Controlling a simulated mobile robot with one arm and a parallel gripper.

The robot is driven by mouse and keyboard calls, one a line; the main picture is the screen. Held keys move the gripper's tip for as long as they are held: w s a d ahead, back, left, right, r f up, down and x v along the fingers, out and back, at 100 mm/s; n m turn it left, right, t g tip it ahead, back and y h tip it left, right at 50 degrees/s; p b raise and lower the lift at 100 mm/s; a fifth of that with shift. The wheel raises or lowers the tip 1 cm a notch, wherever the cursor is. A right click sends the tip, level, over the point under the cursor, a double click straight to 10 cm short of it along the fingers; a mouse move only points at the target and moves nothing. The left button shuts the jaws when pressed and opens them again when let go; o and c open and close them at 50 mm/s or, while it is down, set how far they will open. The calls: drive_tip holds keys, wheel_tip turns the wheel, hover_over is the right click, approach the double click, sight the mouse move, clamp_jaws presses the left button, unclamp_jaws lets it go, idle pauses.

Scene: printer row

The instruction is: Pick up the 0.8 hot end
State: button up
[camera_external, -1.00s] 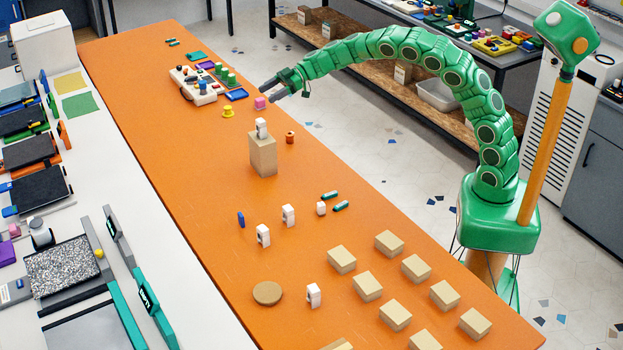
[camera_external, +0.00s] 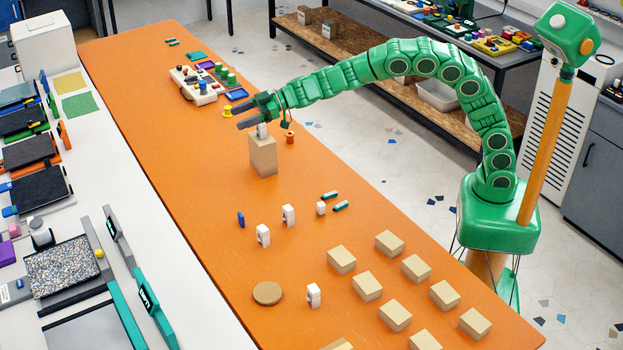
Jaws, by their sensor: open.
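Several small white pieces with dark marks look like hot ends; no size label is readable, so I cannot tell which is the 0.8. One white piece (camera_external: 262,131) stands on top of a tall tan block (camera_external: 263,157), partly hidden by my gripper. Others stand on the orange table: one (camera_external: 263,235), one (camera_external: 288,215) and one (camera_external: 313,295). My gripper (camera_external: 240,115) is open, its fingers pointing left, just above and beside the piece on the tall block. I cannot tell whether it touches that piece.
An orange-red knob (camera_external: 290,137) stands right of the tall block, and a yellow knob (camera_external: 227,112) is near my fingertips. Several low tan blocks (camera_external: 389,243) fill the front right. A round tan disc (camera_external: 267,293) lies at the front. The table's left middle (camera_external: 180,150) is clear.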

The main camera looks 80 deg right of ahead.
drive_tip(key=s+a+f+g+h, duration=0.1)
drive_tip(key=s+a+f+g, duration=0.15)
drive_tip(key=s+a, duration=0.9)
drive_tip(key=s+a+f+g+h, duration=0.1)
drive_tip(key=s+a+f, duration=0.2)
drive_tip(key=s+a, duration=0.85)
drive_tip(key=s+a+f+g, duration=0.3)
drive_tip(key=s+a+f, duration=0.1)
drive_tip(key=s+a, duration=0.5)
approach(310, 295)
drive_tip(key=shift+w+f+t, duration=0.25)
drive_tip(key=shift+w+f, duration=0.25)
drive_tip(key=shift+f, duration=0.15)
drive_tip(key=shift+s+x, duration=0.2)
drive_tip(key=shift+x, duration=4.3)
drive_tip(key=shift+s, duration=0.1)
drive_tip(key=c, duration=1.1)
